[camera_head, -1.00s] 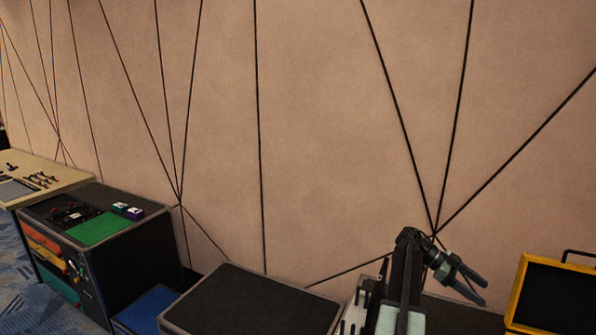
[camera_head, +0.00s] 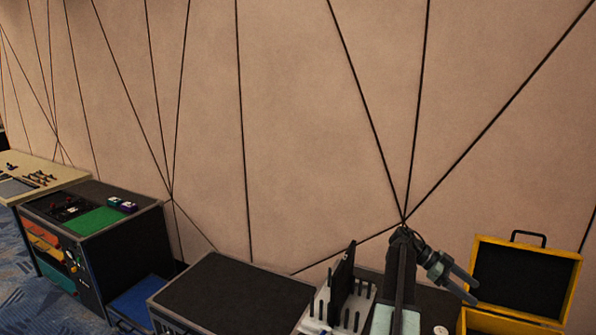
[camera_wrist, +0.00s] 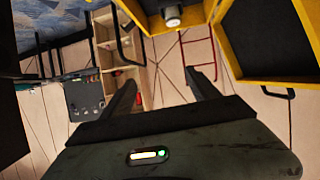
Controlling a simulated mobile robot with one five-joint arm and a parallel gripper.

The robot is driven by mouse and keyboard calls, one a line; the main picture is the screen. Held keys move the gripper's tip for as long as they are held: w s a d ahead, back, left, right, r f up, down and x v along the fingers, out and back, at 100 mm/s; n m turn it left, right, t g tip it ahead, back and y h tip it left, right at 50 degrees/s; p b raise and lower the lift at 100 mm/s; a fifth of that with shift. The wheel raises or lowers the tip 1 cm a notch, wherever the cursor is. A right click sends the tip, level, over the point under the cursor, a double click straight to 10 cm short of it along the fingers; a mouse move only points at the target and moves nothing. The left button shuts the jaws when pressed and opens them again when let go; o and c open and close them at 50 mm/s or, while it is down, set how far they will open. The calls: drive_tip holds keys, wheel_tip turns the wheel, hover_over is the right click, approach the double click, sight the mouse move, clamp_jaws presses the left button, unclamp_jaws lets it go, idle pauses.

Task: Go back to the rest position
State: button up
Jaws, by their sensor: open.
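My gripper (camera_head: 464,285) is at the lower right in the head view, on my dark arm, with its two fingers spread and pointing right and down. It is in front of the left side of a yellow case. In the wrist view my gripper (camera_wrist: 160,90) shows two dark fingers apart with nothing held between them. Their tips are near a wooden shelf in the background.
The open yellow case (camera_head: 578,285) stands close right of my gripper. Left of my arm is a white rack (camera_head: 322,302) with dark upright pieces. A dark-topped bench (camera_head: 225,290), a black cabinet (camera_head: 125,245) with a green mat and a beige table (camera_head: 60,175) stretch left along the wall.

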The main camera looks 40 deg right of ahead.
drive_tip(key=w+a+f+n+t+h, duration=0.1)
drive_tip(key=w+a+f+n+t, duration=0.3)
drive_tip(key=w+a, duration=0.55)
drive_tip(key=w+a+f+n+t, duration=0.2)
drive_tip(key=w+a+f+n, duration=0.1)
drive_tip(key=w+a+n, duration=0.55)
drive_tip(key=w+a+f+n+t+h, duration=0.1)
drive_tip(key=w+a+f+n+t, duration=0.2)
drive_tip(key=w+a, duration=0.85)
drive_tip(key=w+a+f+n+t+y, duration=0.1)
drive_tip(key=w+a+n+y, duration=0.15)
drive_tip(key=a+n, duration=0.7)
drive_tip(key=w+a+f+n+t+y, duration=0.15)
drive_tip(key=w+a, duration=0.25)
drive_tip(key=a, duration=1.3)
drive_tip(key=w+a+f+n+t+y, duration=0.25)
drive_tip(key=a+n, duration=0.35)
drive_tip(key=a, duration=0.8)
wheel_tip(320, 180, down, 21)
drive_tip(key=s+d+g+b, duration=0.1)
drive_tip(key=s+g+b, duration=0.1)
drive_tip(key=b, duration=2)
wheel_tip(320, 180, up, 17)
drive_tip(key=p, duration=1.7)
drive_tip(key=shift+w+d+r+h, duration=0.15)
drive_tip(key=shift+w+d+h, duration=0.1)
drive_tip(key=shift+h, duration=0.1)
drive_tip(key=shift+a+m, duration=0.1)
drive_tip(key=shift+m, duration=0.15)
